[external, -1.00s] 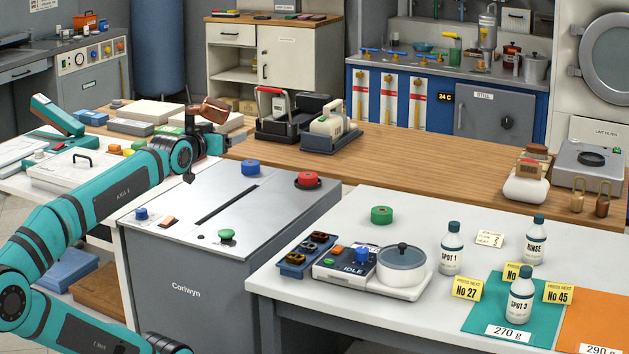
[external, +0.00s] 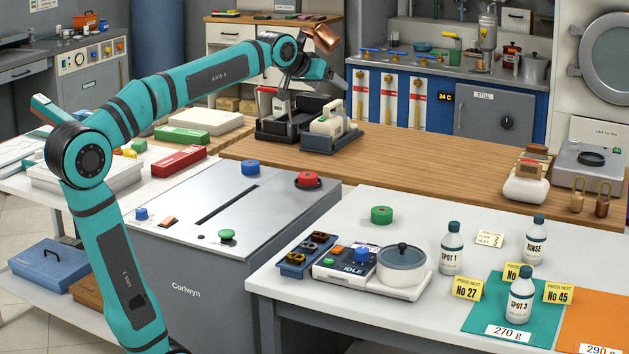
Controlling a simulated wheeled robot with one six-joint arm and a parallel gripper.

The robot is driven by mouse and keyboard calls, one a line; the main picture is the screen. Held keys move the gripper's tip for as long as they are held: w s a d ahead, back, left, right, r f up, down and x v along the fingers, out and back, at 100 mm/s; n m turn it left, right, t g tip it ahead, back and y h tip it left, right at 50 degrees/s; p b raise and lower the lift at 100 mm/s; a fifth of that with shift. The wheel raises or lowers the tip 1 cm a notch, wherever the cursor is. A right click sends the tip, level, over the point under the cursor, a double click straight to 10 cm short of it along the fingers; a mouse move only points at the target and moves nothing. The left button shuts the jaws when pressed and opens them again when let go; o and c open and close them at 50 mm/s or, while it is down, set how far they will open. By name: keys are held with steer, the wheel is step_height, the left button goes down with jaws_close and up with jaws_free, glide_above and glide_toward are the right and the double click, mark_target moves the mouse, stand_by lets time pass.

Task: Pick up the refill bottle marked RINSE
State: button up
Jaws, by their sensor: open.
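The refill bottle marked RINSE (external: 535,241) stands upright on the white table (external: 420,214) at the right. It is white with a dark cap. Similar bottles marked SPOT 1 (external: 451,250) and SPOT 3 (external: 520,297) stand to its left and in front of it. My gripper (external: 338,78) is up above the back wooden counter, far to the left of the bottle. It is open and holds nothing; its fingertips are small in this view.
A scale with a lidded pot (external: 402,261) and a green roll (external: 381,215) are left of the bottles. Dark holders (external: 290,128) stand on the wooden counter below my gripper.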

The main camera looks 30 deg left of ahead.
steer(key=w+d+f+m+g, duration=0.1)
steer(key=w+d+g, duration=0.1)
steer(key=w+d, duration=0.4)
steer(key=w+d+g, duration=0.1)
steer(key=w+d, duration=0.3)
steer(key=d, duration=0.4)
steer(key=m+g+y, duration=0.2)
steer(key=g+y, duration=0.1)
steer(key=g, duration=0.5)
glide_above(540, 215)
steer(key=f, duration=2.2)
steer(key=shift+w+a+f, duration=0.1)
steer(key=shift+a+f, duration=0.25)
steer(key=shift+f, duration=0.05)
steer(key=shift+s+d+f, duration=0.2)
steer(key=shift+d+f, duration=0.1)
steer(key=shift+f, duration=3.75)
steer(key=c, duration=1.6)
